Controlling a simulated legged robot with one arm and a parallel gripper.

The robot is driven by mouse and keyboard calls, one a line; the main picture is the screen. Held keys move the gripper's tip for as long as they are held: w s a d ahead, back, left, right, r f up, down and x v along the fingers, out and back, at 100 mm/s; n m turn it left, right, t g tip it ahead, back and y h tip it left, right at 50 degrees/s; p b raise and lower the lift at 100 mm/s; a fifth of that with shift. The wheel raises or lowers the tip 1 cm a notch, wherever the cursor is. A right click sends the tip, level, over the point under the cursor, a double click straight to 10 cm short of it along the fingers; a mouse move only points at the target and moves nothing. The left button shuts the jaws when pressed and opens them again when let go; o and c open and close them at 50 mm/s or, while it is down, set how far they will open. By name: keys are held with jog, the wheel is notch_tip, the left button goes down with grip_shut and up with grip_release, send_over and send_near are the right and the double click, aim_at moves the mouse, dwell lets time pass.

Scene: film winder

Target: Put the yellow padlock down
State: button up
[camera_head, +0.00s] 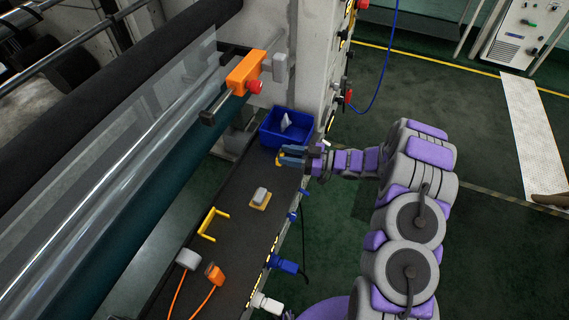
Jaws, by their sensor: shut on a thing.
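The yellow padlock (279,159) shows as a small yellow piece at the fingertips of my gripper (289,156). My gripper is shut on it, over the far part of the dark shelf (233,240), just in front of the blue bin (274,137). The fingers hide part of the padlock. I cannot tell whether it touches the shelf.
The blue bin holds a grey piece (285,121). On the shelf are a yellow-based grey block (260,197), a yellow handle (207,225) and grey and orange connectors with cables. The film roll (110,170) runs along the left. Blue plugs line the shelf's right side.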

jog(key=shift+a, duration=0.15)
jog(key=f, duration=0.1)
jog(key=a+f+b, duration=0.1)
jog(key=f, duration=0.1)
jog(key=shift+a+f, duration=0.4)
jog(key=shift+d+r, duration=0.1)
jog(key=shift+d, duration=0.35)
jog(key=o, duration=0.9)
jog(key=shift+d, duration=0.25)
jog(key=shift+c, duration=0.2)
jog(key=o, duration=0.3)
jog(key=shift+a, duration=0.55)
jog(key=d+p, duration=0.1)
jog(key=d, duration=0.3)
jog(key=s+d, duration=0.1)
jog(key=d, duration=0.3)
jog(key=d+p, duration=0.1)
jog(key=d, duration=0.3)
jog(key=shift+s+d+p, duration=0.25)
jog(key=shift+s+p, duration=0.1)
